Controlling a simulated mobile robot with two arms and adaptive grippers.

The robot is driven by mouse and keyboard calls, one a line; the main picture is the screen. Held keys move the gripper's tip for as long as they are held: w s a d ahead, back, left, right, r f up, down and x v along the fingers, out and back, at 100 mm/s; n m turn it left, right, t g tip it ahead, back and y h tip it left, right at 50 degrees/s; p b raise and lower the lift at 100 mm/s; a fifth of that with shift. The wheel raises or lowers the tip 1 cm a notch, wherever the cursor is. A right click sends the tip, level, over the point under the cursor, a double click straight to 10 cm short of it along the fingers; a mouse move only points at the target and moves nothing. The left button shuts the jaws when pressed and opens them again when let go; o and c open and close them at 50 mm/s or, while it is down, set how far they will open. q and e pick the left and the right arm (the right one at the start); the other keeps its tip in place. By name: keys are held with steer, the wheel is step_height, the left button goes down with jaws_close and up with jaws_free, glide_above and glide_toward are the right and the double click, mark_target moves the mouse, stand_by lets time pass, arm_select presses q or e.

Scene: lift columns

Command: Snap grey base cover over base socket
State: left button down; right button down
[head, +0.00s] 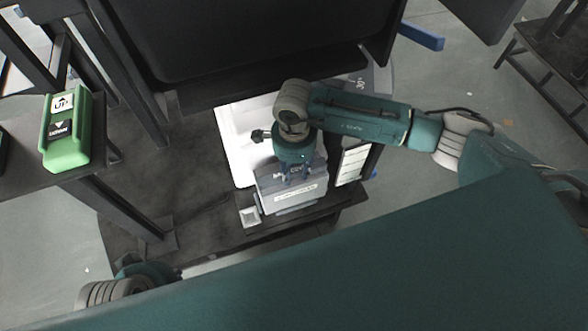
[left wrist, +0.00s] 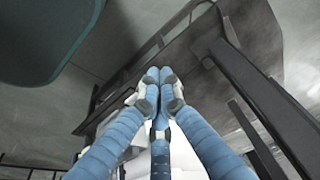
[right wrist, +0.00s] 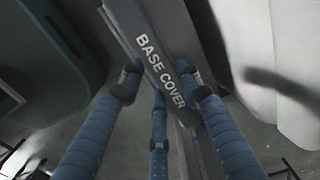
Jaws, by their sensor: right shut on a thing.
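The grey base cover (head: 304,193) is a boxy piece with a white label, seen low in the middle of the head view. My right gripper (head: 296,177) is above it and shut on it. In the right wrist view the cover (right wrist: 158,62), lettered "BASE COVER", runs between the blue fingers. My left gripper (left wrist: 160,76) is shut and empty in the left wrist view, its fingertips together. In the head view its fingers are hidden. I cannot pick out the base socket for certain. Whether the cover touches what is below it is unclear.
A white panel (head: 233,140) stands behind the cover, and a small white square part (head: 250,217) sits beside it on the dark platform. A green control box (head: 66,135) with up and down markings is at the left. A large dark panel (head: 260,40) closes off the back.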

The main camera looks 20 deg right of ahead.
arm_select(q)
steer(key=shift+r, duration=0.3)
stand_by(0.5)
arm_select(e)
steer(key=c, duration=1.1)
jaws_free()
steer(key=shift+f, duration=0.1)
arm_select(q)
steer(key=shift+s, duration=0.1)
arm_select(e)
steer(key=o, duration=0.5)
steer(key=shift+c, duration=0.2)
